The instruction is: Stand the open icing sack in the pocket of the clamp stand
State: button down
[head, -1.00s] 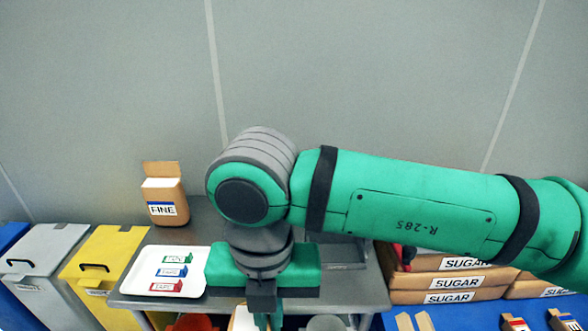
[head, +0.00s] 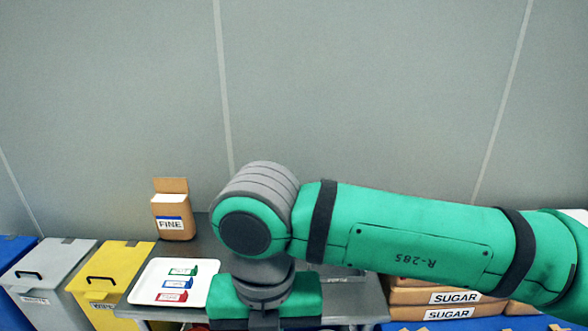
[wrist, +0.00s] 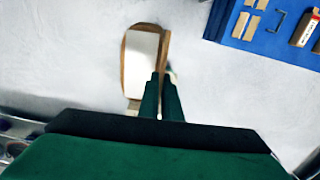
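An open brown sack with a white top surface (wrist: 141,52) shows in the wrist view at the tips of my gripper (wrist: 161,76). The two green fingers are close together on the sack's right-hand wall or flap, and the sack appears gripped, with pale floor behind it. Its label is not visible there. In the head view the fingers and this sack are below the picture. Another open brown sack, labelled FINE (head: 172,217), stands upright at the back left of the grey table (head: 204,236). I cannot make out the clamp stand or its pocket.
A white tray (head: 140,296) with green, blue and red small packs lies on the table's left. Yellow (head: 117,262) and grey (head: 50,262) bins stand left of it. Stacked SUGAR sacks (head: 420,297) stand right. A blue surface (wrist: 270,42) with loose items shows at the wrist view's upper right.

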jog(key=shift+w+f+n, duration=0.35)
jog(key=shift+w+n, duration=0.1)
jog(key=shift+w, duration=0.2)
jog(key=shift+w+f+n, duration=0.3)
jog(key=shift+w+n, duration=0.15)
jog(key=shift+w, duration=0.15)
jog(key=shift+w+d+f+n, duration=0.15)
jog(key=shift+w+f+n, duration=0.1)
jog(key=shift+n, duration=0.05)
jog(key=w+d+f+n, duration=0.1)
jog(key=w+f+n, duration=0.5)
jog(key=f+n, duration=0.25)
jog(key=w+f+n, duration=0.6)
jog(key=f+n, duration=0.2)
jog(key=f, duration=0.2)
jog(key=w+d+f+n, duration=0.1)
jog(key=w+f+n, duration=0.1)
jog(key=f+n, duration=0.95)
jog(key=w+d+f+n, duration=0.15)
jog(key=f+n, duration=0.35)
jog(key=f, duration=1.3)
jog(key=s+f, duration=0.4)
jog(key=f, duration=0.1)
jog(key=shift+s+a+f, duration=0.3)
jog(key=shift+s, duration=0.05)
